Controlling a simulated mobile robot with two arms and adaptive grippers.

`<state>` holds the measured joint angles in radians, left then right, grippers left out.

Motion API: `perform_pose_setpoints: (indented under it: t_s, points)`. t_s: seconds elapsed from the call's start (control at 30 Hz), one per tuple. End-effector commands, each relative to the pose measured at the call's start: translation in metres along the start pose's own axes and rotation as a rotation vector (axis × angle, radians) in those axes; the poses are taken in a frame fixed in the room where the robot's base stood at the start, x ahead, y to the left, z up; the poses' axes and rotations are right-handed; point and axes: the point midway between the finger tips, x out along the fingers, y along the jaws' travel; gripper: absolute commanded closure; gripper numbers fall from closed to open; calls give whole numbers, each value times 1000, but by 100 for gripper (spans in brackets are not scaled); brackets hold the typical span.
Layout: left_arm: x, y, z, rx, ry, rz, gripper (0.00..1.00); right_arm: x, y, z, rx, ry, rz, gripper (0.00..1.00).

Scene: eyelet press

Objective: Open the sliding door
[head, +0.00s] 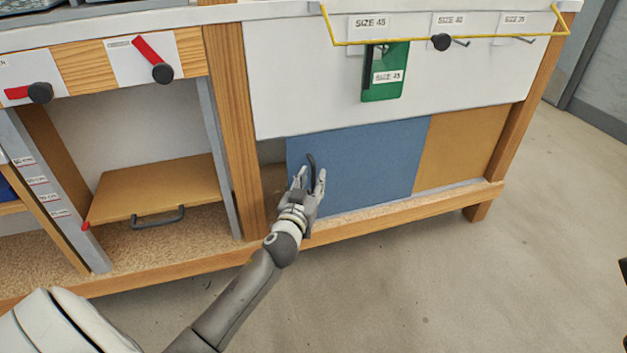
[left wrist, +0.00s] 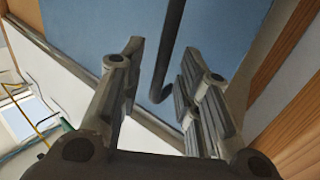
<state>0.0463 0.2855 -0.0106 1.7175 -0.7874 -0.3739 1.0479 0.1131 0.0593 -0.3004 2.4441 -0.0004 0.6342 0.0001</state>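The sliding door is a blue panel (head: 375,160) low in the bench front, with a dark upright bar handle (head: 311,163) near its left edge. A narrow dark gap shows left of the panel. My left gripper (head: 308,175) is at the handle, its fingers pointing at the door. In the left wrist view, the handle (left wrist: 168,50) runs between the two spread fingers of my left gripper (left wrist: 165,75), with visible space on both sides. The blue panel (left wrist: 110,25) fills the background there.
An orange-brown panel (head: 460,147) lies right of the blue one. A wooden post (head: 232,110) stands left of the gap. A wooden board with a handle (head: 155,190) sits in the left bay. A green tag (head: 385,88) and yellow wire (head: 400,41) hang above. The floor (head: 450,270) in front is clear.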

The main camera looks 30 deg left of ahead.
Motion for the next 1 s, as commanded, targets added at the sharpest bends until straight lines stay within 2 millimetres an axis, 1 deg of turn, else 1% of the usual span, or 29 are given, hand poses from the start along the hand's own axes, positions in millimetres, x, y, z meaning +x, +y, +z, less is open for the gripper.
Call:
perform_pose_setpoints:
  t_s: [0.03,0.1,0.2,0.53,0.77,0.8,1.0]
  points:
    - [6,0,1,2,1,1,69,-1,0,0,-1,4,-3,46]
    - [12,0,1,1,1,1,69,2,-1,0,-2,8,-6,46]
    - [17,0,0,1,0,0,69,4,-1,-2,-3,19,-7,46]
    - [19,0,0,0,-1,0,69,9,0,-4,-2,35,0,46]
    - [18,0,0,0,-1,0,98,8,0,-4,-3,32,0,46]
    - [18,0,0,0,-1,0,100,8,0,-4,-2,30,-1,46]
    - [18,0,0,0,-1,1,100,6,0,-3,-3,24,-5,46]
